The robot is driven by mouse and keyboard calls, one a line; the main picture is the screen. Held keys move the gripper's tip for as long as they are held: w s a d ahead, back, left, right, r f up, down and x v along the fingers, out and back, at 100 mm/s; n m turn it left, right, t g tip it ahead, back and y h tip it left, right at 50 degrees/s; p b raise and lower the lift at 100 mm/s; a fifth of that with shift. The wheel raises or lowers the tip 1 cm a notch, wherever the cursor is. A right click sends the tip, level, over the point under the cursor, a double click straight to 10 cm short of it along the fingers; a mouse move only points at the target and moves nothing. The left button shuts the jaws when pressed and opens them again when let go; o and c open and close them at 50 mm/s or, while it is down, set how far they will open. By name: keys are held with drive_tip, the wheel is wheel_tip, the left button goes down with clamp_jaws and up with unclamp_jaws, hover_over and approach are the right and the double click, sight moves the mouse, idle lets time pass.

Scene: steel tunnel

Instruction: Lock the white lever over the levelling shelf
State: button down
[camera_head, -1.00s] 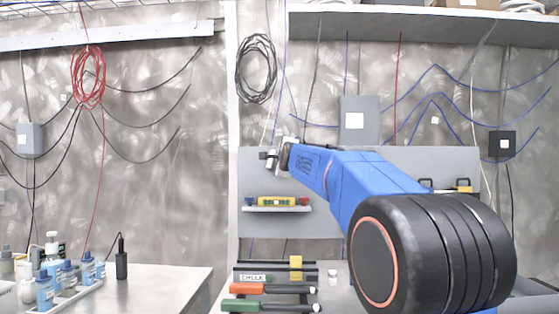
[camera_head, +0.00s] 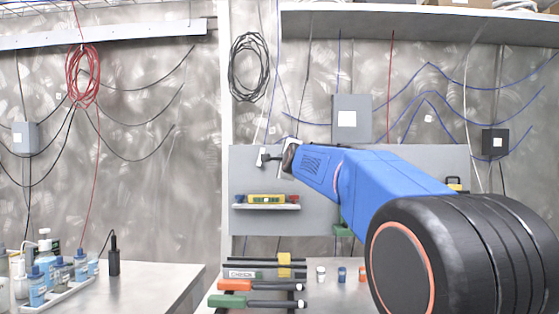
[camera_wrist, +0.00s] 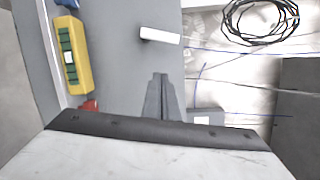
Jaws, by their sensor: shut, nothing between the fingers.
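The white lever (camera_wrist: 160,35) is a short pale bar on the grey panel (camera_wrist: 115,70); in the wrist view it lies nearly crosswise, slightly tilted. My gripper (camera_wrist: 160,78) is shut and empty, its tips below the lever in that view with a visible gap. In the head view my gripper (camera_head: 268,158) is at the panel's upper left, above the levelling shelf (camera_head: 282,208). The shelf carries a yellow spirit level (camera_head: 265,199) between red and blue pieces; the level (camera_wrist: 74,58) also shows at the left of the wrist view. The lever is hard to make out in the head view.
A black cable coil (camera_head: 249,66) hangs left above the panel, with a grey box (camera_head: 352,118) on the wall to the right. My arm hides the panel's right part.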

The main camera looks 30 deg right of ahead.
drive_tip(key=shift+v, duration=3)
